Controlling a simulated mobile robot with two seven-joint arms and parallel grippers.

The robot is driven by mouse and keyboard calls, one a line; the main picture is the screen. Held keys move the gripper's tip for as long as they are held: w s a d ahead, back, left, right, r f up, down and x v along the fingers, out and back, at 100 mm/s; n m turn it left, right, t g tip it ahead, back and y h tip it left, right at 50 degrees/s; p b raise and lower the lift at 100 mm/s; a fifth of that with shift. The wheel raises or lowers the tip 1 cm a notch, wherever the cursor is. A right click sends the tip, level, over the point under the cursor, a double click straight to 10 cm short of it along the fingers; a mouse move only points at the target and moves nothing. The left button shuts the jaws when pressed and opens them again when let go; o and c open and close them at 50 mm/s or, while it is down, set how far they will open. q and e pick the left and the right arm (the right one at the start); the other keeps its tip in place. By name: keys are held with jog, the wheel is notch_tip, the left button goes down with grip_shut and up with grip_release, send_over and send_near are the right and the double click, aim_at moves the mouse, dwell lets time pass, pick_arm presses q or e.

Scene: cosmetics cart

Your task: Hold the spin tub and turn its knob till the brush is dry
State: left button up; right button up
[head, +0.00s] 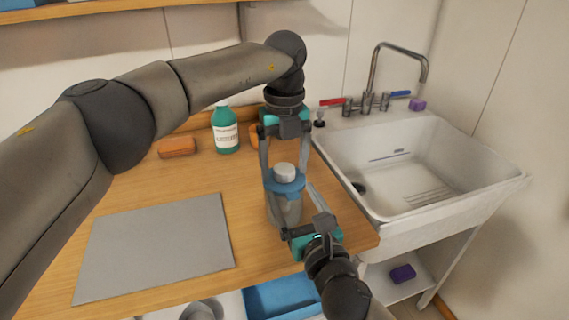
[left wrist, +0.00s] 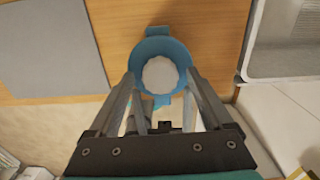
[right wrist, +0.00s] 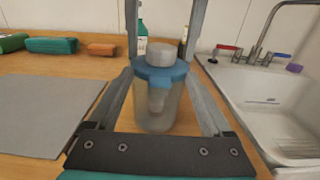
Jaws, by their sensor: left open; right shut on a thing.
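The spin tub (head: 288,211) stands upright near the right end of the wooden counter. It has a clear body, a blue lid (right wrist: 160,74) and a white round knob (left wrist: 160,76) on top. A pale shape, perhaps the brush (right wrist: 157,101), shows blurred inside the clear body in the right wrist view. My left gripper (head: 285,176) points down from above, open, its fingers on either side of the knob. My right gripper (right wrist: 160,90) comes from the front, level, and is shut on the tub's body, one finger on each side.
A grey mat (head: 155,247) lies left of the tub. A green bottle (head: 226,132) and an orange block (head: 177,147) stand behind. The white sink (head: 355,195) with its tap (head: 373,75) is at the right. A blue tray (head: 283,299) is below the counter.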

aim_at(284, 168)
pick_arm(q)
notch_tip(284, 168, up, 12)
dwell(0.4)
jog(key=shift+f, duration=0.1)
dwell(1.0)
notch_tip(284, 168, down, 12)
jog(key=shift+r, duration=0.1)
dwell(0.3)
grip_shut()
dwell(0.7)
